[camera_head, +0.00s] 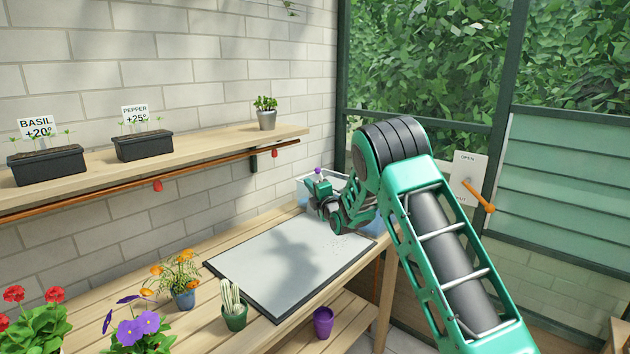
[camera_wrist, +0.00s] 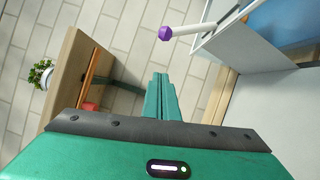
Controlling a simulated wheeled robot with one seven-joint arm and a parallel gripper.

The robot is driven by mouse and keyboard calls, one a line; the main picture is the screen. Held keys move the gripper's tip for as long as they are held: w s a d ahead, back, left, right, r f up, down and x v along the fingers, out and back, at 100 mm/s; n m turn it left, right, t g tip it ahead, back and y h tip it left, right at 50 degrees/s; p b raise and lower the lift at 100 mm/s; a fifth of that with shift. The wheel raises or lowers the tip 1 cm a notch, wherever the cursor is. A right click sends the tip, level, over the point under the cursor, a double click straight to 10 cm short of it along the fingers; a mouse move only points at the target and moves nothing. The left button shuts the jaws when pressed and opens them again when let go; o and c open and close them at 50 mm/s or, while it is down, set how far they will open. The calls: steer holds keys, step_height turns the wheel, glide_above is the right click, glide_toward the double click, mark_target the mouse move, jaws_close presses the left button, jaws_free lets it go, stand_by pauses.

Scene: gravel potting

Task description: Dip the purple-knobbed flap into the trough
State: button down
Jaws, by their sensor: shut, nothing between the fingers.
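The purple knob (camera_wrist: 166,33) sits on the end of a pale rod in the wrist view. The rod runs right to a white flap-like panel (camera_wrist: 222,38), with a blue surface (camera_wrist: 288,30) beyond it. The knob (camera_head: 318,170) also shows at the bench's far end in the head view, just above my gripper (camera_head: 316,192). A pale box-like trough (camera_head: 302,187) stands there, mostly hidden behind my arm. In the wrist view my gripper (camera_wrist: 158,80) is shut and empty, its fingertips below the knob in the picture and apart from it.
A grey board (camera_head: 270,262) lies on the wooden bench, with small specks near my wrist. A wall shelf (camera_head: 210,150) carries planters and a small potted plant (camera_head: 266,112). Potted flowers and a cactus (camera_head: 233,305) line the near side. A lever panel (camera_head: 470,178) is at right.

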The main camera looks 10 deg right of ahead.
steer(key=w+d+r, duration=0.1)
steer(key=w+d, duration=0.2)
steer(key=w, duration=0.2)
steer(key=shift+w, duration=0.1)
